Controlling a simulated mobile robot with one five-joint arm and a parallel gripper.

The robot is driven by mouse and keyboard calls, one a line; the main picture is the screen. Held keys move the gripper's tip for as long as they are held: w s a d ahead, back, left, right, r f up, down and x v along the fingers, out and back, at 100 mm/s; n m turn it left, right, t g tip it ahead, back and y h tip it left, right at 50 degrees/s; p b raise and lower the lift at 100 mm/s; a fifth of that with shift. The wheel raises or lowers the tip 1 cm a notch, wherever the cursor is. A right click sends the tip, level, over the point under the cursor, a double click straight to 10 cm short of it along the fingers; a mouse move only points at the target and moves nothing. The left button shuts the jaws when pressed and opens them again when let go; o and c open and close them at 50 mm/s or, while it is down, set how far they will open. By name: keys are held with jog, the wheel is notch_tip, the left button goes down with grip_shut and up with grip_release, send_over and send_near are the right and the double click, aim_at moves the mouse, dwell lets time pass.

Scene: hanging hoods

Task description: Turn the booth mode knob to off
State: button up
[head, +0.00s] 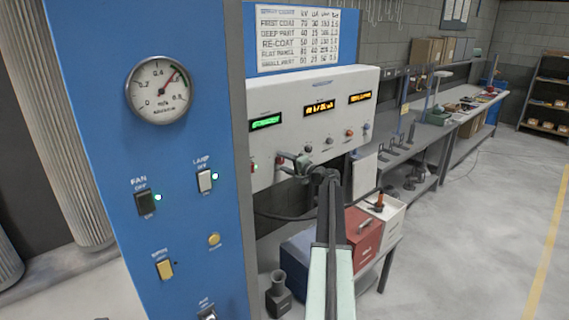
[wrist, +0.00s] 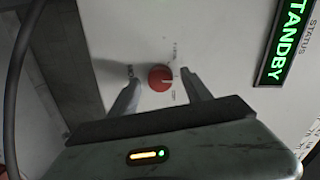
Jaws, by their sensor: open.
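A round red knob (wrist: 160,77) on the pale control panel shows between my two fingers in the wrist view, with a pale pointer mark on its right side. Its small lettering is too blurred to read. In the head view the red knob (head: 280,160) sits low on the panel's left, below a green display. My gripper (wrist: 161,84) is open, one finger on each side of the knob. I cannot tell whether the fingers touch it. In the head view my gripper (head: 298,164) is at the panel front, partly hiding that area.
A green display (wrist: 284,40) reads STANDBY. Other small knobs (head: 349,133) line the panel (head: 300,90) to the right. A blue column (head: 185,180) with switches and a gauge (head: 160,90) stands at left. Red and white boxes (head: 365,235) sit below. Open floor (head: 470,220) lies right.

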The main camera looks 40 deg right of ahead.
jog(key=s, duration=0.7)
jog(key=shift+s+r, duration=0.2)
jog(key=shift+r, duration=0.05)
jog(key=shift+a, duration=0.1)
